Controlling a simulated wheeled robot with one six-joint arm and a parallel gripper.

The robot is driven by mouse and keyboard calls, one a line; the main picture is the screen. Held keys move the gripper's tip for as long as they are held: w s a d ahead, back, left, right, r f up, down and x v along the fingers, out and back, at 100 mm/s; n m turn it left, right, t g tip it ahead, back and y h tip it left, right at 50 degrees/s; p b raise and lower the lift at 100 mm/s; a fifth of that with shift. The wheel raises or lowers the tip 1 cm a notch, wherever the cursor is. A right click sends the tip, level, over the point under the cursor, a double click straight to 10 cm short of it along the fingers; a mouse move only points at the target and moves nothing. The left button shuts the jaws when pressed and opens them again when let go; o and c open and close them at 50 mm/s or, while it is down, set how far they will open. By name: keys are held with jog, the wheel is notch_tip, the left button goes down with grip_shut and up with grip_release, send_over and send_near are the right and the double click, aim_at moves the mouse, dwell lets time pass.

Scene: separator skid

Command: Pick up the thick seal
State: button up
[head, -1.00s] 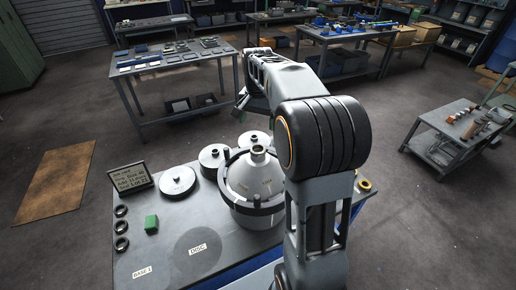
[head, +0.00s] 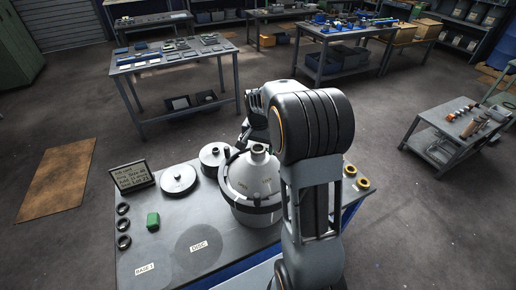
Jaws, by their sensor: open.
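Two brass-coloured rings, one farther (head: 350,170) and one nearer (head: 363,184), lie at the bench's right edge. My gripper (head: 246,132) is partly hidden behind my arm, above the back of the bench near the bowl top. It is open, well right of the black rings; its fingertips are not clear.
A steel conical bowl (head: 254,176) stands mid-bench. Round grey lids (head: 178,179) and a sign (head: 131,177) are at the back left. A green block (head: 153,221) sits beside the black rings. The bench front around the DISC mark (head: 199,246) is clear.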

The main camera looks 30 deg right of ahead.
jog(key=shift+f, duration=0.1)
jog(key=c, duration=1)
